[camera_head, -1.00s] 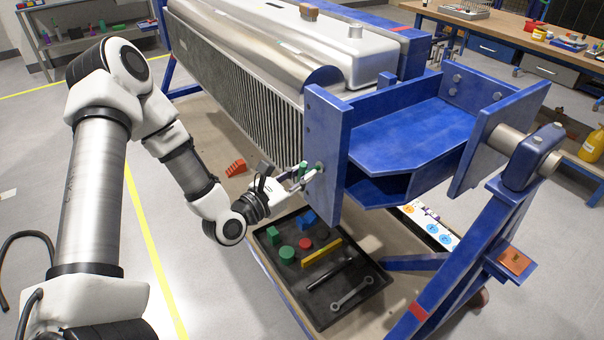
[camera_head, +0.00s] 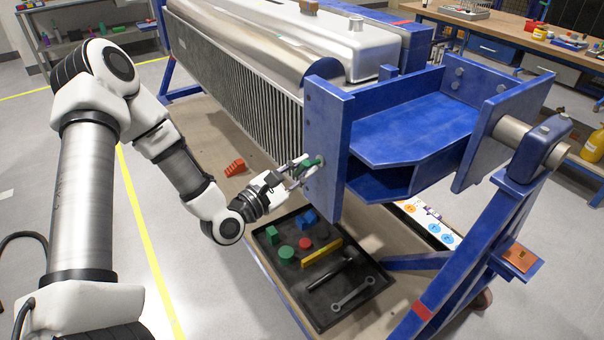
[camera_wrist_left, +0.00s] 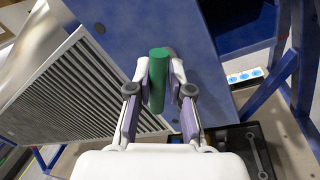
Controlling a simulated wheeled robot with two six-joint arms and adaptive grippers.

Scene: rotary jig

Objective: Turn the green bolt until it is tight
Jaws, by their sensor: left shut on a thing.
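The green bolt (camera_wrist_left: 158,80) is at the blue end plate of the jig, between the two fingers of my left gripper (camera_wrist_left: 159,88) in the left wrist view. The left gripper is shut on it, one finger on each side. In the head view the left gripper (camera_head: 300,170) reaches the lower part of the blue plate (camera_head: 325,150), and the green bolt (camera_head: 312,162) shows beside the fingertips. The bolt's far end is hidden, so how deep it sits cannot be told. My right gripper does not show.
A black tray (camera_head: 372,296) below holds several coloured blocks, a wrench (camera_head: 352,292) and a dark tool. A red piece (camera_head: 235,167) lies on the jig's base behind the gripper. The finned metal part (camera_head: 235,105) and blue frame (camera_head: 470,240) stand close by.

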